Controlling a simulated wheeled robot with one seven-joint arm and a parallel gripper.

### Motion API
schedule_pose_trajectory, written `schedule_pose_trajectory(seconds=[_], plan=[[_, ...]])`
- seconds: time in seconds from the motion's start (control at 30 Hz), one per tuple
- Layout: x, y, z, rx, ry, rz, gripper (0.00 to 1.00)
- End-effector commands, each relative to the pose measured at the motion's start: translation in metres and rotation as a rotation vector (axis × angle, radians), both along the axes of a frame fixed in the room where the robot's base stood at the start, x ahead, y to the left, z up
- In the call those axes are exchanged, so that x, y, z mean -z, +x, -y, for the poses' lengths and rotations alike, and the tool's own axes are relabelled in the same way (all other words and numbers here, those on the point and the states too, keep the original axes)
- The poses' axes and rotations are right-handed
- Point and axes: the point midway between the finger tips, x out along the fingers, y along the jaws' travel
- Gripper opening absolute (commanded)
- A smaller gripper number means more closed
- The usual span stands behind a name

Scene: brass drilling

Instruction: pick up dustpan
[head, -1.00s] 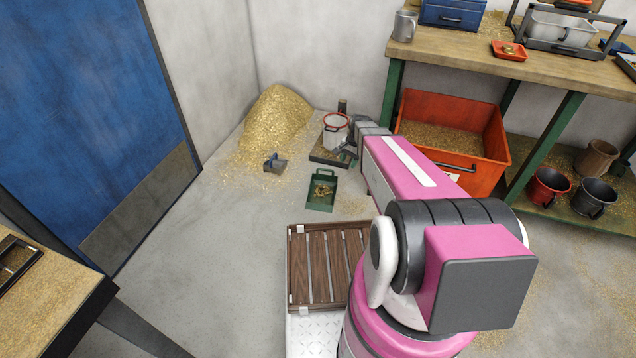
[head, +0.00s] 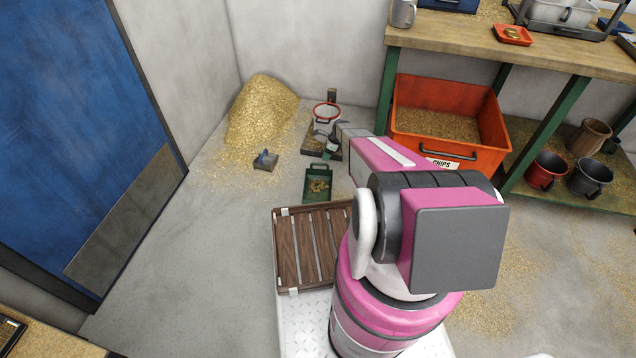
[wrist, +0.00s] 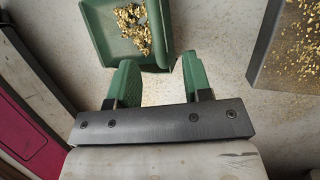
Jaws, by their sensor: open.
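The green dustpan (head: 314,190) lies on the floor with brass chips in it and its loop handle toward the back wall. It also shows at the top of the wrist view (wrist: 105,40), cut off by the frame edge. My gripper (wrist: 158,70) is open and empty, its two green finger pads pointing at the dustpan's near edge. The right pad is close to the green bar along the pan's side; I cannot tell whether they touch. In the head view my gripper (head: 331,148) is small, partly hidden by my arm, just behind and right of the dustpan.
A dark tray (head: 311,138) with chips and a red-rimmed pail (head: 326,112) stand behind. An orange chip bin (head: 480,155) is right, under the bench (head: 520,62). Floor at left is clear.

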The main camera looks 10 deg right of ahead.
Motion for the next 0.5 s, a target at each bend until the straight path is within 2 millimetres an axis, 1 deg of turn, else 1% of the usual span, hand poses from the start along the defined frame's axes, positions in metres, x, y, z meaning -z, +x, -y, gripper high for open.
schedule_pose_trajectory(seconds=[0.03,0.1,0.33,0.5], plan=[[0.009,0.0,-0.004,-0.002,0.001,-0.001,0.45],[0.016,-0.001,-0.007,-0.002,0.001,-0.001,0.45],[0.028,-0.002,-0.014,-0.002,-0.001,0.001,0.45],[0.048,-0.005,-0.026,-0.003,0.0,-0.001,0.45]])
